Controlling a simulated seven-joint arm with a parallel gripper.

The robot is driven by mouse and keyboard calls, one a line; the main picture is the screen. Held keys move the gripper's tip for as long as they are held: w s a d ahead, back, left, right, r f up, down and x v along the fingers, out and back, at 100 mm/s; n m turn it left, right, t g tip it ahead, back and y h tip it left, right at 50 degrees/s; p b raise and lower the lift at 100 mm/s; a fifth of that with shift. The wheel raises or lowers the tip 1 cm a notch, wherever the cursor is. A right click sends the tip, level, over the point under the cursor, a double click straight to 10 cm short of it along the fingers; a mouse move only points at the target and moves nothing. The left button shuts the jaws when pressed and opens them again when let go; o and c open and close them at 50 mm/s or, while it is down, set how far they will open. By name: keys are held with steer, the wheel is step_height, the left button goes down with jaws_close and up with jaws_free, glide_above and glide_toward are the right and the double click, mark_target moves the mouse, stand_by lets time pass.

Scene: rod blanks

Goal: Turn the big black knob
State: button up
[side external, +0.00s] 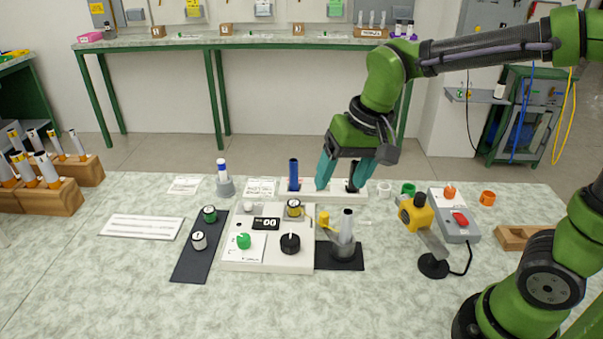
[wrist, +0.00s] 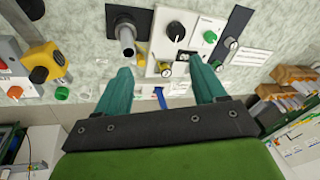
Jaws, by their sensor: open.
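The big black knob (side external: 290,243) is at the front right of a white control panel (side external: 235,262), with a white pointer mark on top. The knob also shows near the top middle of the wrist view (wrist: 175,31). My gripper (side external: 340,182) is open and empty, pointing down behind and to the right of the panel, apart from the knob. Its two teal fingers spread wide in the wrist view (wrist: 160,66), with the knob beyond the tips.
The panel also holds a green knob (side external: 243,241), a yellow-ringed black knob (side external: 294,208) and a display (side external: 266,223). A metal rod stands in a holder (side external: 344,246) right of the panel. A blue rod (side external: 293,173) stands behind. A yellow device (side external: 416,215) stands further right.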

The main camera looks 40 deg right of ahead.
mark_target(290, 240)
steer(key=w+a+f+m+g+h, duration=0.1)
steer(key=w+a+f+m+g, duration=0.15)
steer(key=w+a+m, duration=0.4)
steer(key=shift+m, duration=0.75)
steer(key=f, duration=0.5)
steer(key=w+f, duration=0.1)
steer(key=f, duration=0.4)
steer(key=w+d+f, duration=0.1)
steer(key=f, duration=0.4)
steer(key=shift+f, duration=0.2)
